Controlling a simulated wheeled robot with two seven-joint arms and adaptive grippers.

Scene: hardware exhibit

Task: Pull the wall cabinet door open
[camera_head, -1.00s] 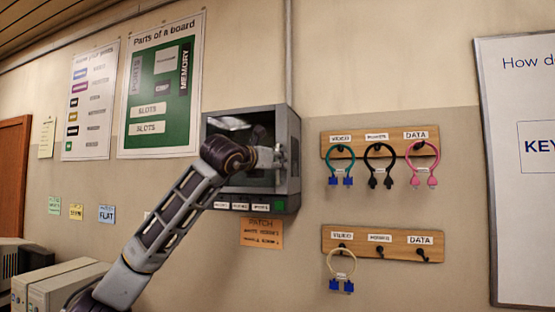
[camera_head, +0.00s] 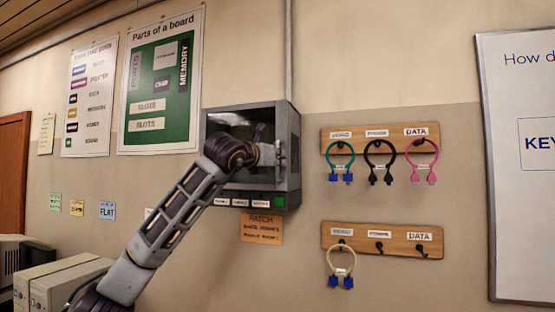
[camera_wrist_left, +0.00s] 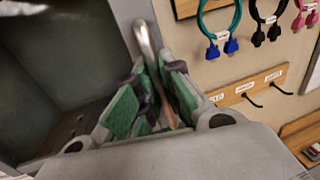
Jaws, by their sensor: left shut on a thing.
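The grey wall cabinet (camera_head: 290,127) hangs on the wall in the middle of the head view. Its front door has a dark, glossy window pane (camera_head: 228,130) in a grey frame and looks closed, or nearly so. A vertical metal handle (camera_wrist_left: 146,45) is on the door's right side; it shows close up in the left wrist view. My left gripper (camera_head: 275,154) is at the handle, and in the left wrist view its green-padded fingers (camera_wrist_left: 152,95) are shut around the bar. My wrist hides part of the door in the head view. My right gripper is not in view.
Two wooden hook boards hang right of the cabinet; the upper one (camera_head: 400,133) holds several cables, the lower one (camera_head: 400,243) a cream cable (camera_head: 341,262). An orange note (camera_head: 262,229) is below the cabinet. Beige computer cases (camera_head: 65,283) stand at lower left.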

